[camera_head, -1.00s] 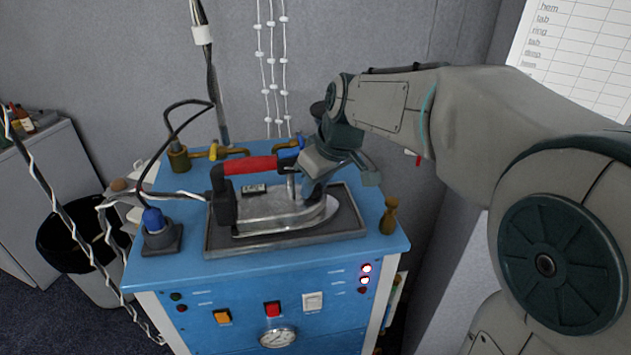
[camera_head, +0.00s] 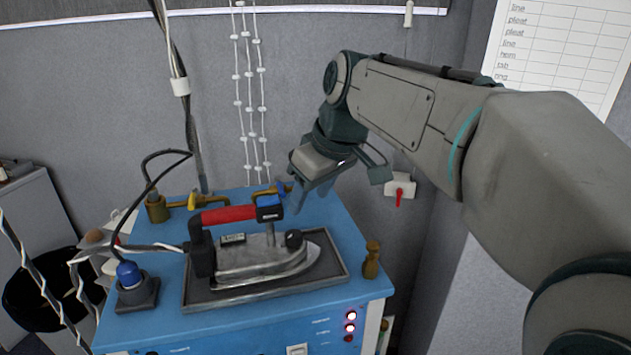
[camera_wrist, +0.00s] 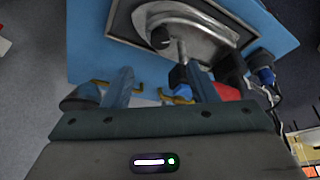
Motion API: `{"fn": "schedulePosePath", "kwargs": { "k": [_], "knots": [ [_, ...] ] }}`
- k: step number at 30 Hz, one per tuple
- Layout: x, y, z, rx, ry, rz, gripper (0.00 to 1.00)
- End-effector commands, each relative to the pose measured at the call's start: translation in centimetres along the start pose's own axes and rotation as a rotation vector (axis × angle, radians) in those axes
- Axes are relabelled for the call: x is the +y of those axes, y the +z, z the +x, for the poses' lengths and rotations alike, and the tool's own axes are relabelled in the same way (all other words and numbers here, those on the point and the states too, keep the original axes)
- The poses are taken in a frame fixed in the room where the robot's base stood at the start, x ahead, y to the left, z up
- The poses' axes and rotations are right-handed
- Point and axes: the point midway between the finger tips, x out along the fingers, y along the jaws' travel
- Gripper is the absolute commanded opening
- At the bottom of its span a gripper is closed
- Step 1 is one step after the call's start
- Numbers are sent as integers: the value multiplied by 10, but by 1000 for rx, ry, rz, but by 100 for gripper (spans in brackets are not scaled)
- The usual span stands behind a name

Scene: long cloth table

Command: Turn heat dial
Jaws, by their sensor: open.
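A blue-capped fitting (camera_head: 130,276) with a cable stands left of the iron. Brass pipes (camera_head: 215,201) run along the back edge. A small brass bottle-like piece (camera_head: 371,260) stands at the right edge. A red-lever wall switch (camera_head: 400,188) is behind my arm.

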Motion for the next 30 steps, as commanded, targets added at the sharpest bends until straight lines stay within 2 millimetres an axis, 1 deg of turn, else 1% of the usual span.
{"fn": "schedulePosePath", "kwargs": {
  "k": [1,3,6,11,17,20,23,25,26,29,30],
  "knots": [
    [0,0,-9,3,3,0,53],
    [0,0,-18,2,2,0,53],
    [0,0,-26,1,1,0,53],
    [0,0,-31,0,0,0,53],
    [0,0,-31,0,0,0,53],
    [0,4,-29,-3,3,12,53],
    [1,20,-22,-16,18,66,53],
    [2,41,-13,-31,38,134,53],
    [1,52,-7,-39,48,168,53],
    [-1,95,12,-66,88,299,53],
    [-2,112,20,-76,107,350,53]
  ]
}}
